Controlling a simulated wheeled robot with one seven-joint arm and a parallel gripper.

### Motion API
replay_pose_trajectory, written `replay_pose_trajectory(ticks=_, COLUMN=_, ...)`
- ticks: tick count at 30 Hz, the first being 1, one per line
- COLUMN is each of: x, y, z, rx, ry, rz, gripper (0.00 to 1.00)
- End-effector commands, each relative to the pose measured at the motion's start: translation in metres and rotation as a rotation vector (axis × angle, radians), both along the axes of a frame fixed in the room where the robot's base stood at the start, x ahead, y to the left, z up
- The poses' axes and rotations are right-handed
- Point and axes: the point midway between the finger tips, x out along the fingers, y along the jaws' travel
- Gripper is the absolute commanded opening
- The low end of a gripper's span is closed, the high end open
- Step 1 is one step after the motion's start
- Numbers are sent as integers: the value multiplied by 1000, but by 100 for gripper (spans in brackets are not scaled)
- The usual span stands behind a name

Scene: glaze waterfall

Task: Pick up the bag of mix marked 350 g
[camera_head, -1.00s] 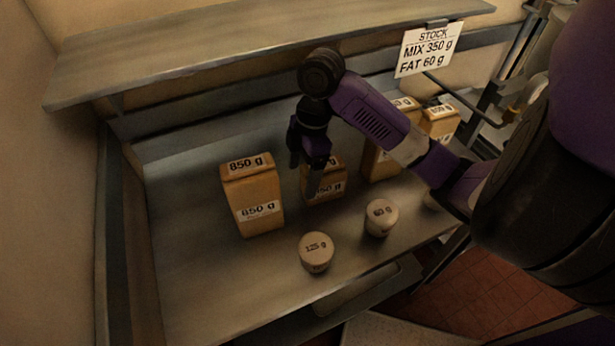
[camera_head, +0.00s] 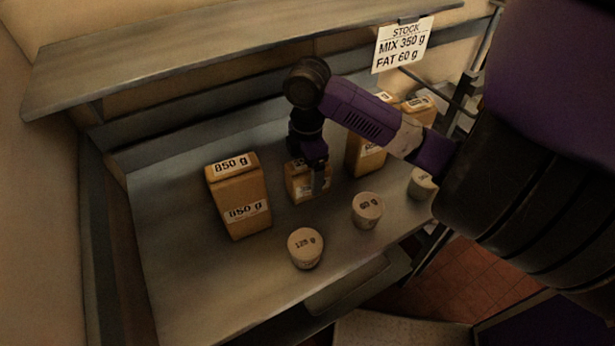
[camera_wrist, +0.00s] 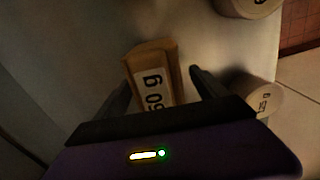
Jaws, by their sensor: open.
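A small tan bag (camera_head: 300,188) stands on the steel counter under my gripper (camera_head: 317,180). Its label is partly covered; in the earlier head view it ends in "50 g", the first digit unclear. In the wrist view the bag (camera_wrist: 152,68) lies between the two fingers of my open gripper (camera_wrist: 160,84), with its label partly hidden by the gripper body. The fingers flank it without visibly pressing on it. I cannot tell how far down its sides they reach.
A taller 850 g bag (camera_head: 238,198) stands left. Tan bags (camera_head: 366,158) (camera_head: 418,112) stand behind to the right, partly behind my arm. Tubs marked 125 g (camera_head: 305,249) and 60 g (camera_head: 367,211), and another tub (camera_head: 421,184), stand in front. A stock sign (camera_head: 402,45) reads mix 350 g, fat 60 g.

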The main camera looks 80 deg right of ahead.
Motion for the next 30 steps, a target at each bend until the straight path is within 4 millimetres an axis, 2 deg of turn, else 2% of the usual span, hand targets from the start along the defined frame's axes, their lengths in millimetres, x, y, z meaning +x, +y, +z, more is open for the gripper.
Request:
replay_pose_trajectory(ticks=7, x=-1, y=0, z=-32, rx=2, ry=0, rz=-1, gripper=82)
replay_pose_trajectory(ticks=16, x=-1, y=0, z=-38, rx=0, ry=-1, rz=0, gripper=82)
replay_pose_trajectory(ticks=17, x=-1, y=0, z=-38, rx=1, ry=-1, rz=0, gripper=78)
replay_pose_trajectory(ticks=28, x=-1, y=0, z=-37, rx=0, ry=-1, rz=0, gripper=5)
replay_pose_trajectory(ticks=29, x=-1, y=0, z=-37, rx=0, ry=-1, rz=0, gripper=0)
replay_pose_trajectory(ticks=30, x=0, y=0, z=-37, rx=0, ry=-1, rz=0, gripper=0)
